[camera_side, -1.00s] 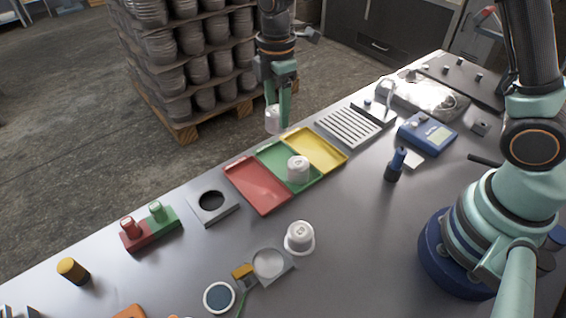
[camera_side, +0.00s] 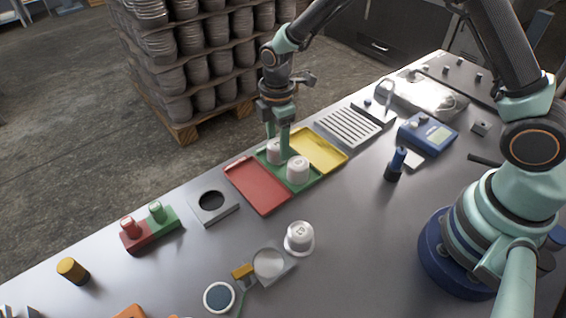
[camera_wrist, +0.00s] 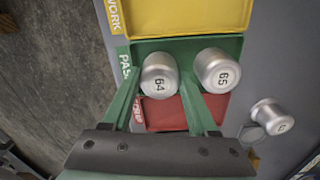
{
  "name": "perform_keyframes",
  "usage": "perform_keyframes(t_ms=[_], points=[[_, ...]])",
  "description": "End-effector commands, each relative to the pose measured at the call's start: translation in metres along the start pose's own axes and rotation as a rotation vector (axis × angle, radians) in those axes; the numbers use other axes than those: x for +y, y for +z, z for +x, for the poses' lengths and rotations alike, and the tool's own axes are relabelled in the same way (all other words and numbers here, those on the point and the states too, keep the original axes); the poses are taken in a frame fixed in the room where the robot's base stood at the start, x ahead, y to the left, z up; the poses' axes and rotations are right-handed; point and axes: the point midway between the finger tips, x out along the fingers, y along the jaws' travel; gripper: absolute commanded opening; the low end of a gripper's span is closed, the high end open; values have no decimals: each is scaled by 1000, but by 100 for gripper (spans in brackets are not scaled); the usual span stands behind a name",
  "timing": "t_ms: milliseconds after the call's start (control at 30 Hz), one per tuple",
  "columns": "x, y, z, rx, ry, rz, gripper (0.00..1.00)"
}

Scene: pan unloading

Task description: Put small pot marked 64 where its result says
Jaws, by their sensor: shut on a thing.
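The small pot marked 64 (camera_wrist: 159,77) is a silver-white cup with its number facing up in the wrist view. My gripper (camera_side: 279,148) is shut on this pot (camera_side: 273,153) at the far end of the green tray (camera_side: 306,187). The wrist view shows the green tray labelled PASS (camera_wrist: 186,44) beneath. I cannot tell whether the pot touches the tray floor. A second pot marked 65 (camera_wrist: 218,72) stands upright in the same tray, beside the held pot; it also shows in the side view (camera_side: 298,170).
The red tray (camera_side: 257,187) and yellow tray (camera_side: 321,150) flank the green one. Another pot (camera_side: 299,235) stands on a round base nearer the front. A slotted grey plate (camera_side: 347,127), a blue meter (camera_side: 428,134) and a holed block (camera_side: 212,203) stand around.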

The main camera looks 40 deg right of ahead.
Motion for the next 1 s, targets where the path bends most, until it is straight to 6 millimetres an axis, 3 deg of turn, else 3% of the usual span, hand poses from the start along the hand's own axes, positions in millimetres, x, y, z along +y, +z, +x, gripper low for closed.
perform_keyframes(t_ms=[100, 133, 200, 533, 667, 1000], points=[[0, 0, 3, 0, 0, 0, 0], [0, 0, 3, 0, 0, 0, 63], [0, 0, 3, 0, 0, 0, 89], [0, 0, 2, 0, 0, 0, 89], [1, 0, -8, 1, 2, 0, 89], [1, 0, -74, 2, 5, 0, 89]])
